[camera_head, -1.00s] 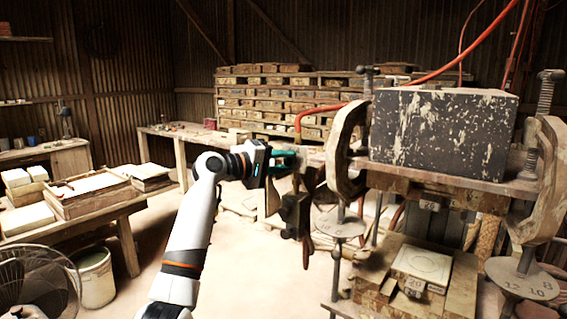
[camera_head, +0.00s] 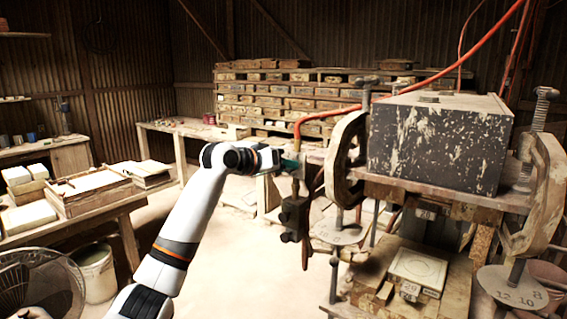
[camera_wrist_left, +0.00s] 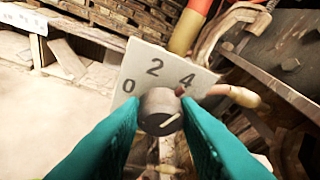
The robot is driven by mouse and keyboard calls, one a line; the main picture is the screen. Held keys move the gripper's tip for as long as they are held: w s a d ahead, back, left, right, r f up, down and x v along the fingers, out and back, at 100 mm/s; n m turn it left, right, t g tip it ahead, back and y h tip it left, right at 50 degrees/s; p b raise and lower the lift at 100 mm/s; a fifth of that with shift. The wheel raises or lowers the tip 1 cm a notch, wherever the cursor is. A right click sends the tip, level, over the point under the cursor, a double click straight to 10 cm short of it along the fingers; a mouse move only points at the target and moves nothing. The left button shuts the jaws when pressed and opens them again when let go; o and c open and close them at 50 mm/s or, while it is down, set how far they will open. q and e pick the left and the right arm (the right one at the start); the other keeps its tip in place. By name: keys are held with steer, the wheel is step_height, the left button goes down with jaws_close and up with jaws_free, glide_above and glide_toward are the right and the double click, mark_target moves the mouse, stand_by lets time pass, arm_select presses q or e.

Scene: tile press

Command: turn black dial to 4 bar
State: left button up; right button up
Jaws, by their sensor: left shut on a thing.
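The dial (camera_wrist_left: 160,112) is a dark grey-brown knob in front of a pale plate (camera_wrist_left: 143,70) marked 0, 2 and 4. A pale line on its face slants from lower left to upper right; I cannot tell which end is the pointer. My left gripper (camera_wrist_left: 160,124) has its teal fingers on both sides of the dial, shut on it. In the head view my left gripper (camera_head: 291,162) is at the left side of the press (camera_head: 347,160), and the dial itself is hidden there. My right gripper is not in view.
An orange hose (camera_head: 420,86) runs above the press. A dark speckled block (camera_head: 435,145) sits on top of it. A dark hanging fitting (camera_head: 294,217) is just below my left gripper. A brown handle (camera_wrist_left: 232,94) lies right of the dial. Open floor is at centre left.

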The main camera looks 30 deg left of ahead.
arm_select(q)
steer(key=shift+m+y, duration=0.3)
steer(key=shift+m, duration=0.2)
steer(key=shift+f+p, duration=0.1)
steer(key=shift+p, duration=0.2)
steer(key=o, duration=1)
steer(key=shift+c, duration=0.2)
steer(key=b+v, duration=0.4)
steer(key=v, duration=0.8)
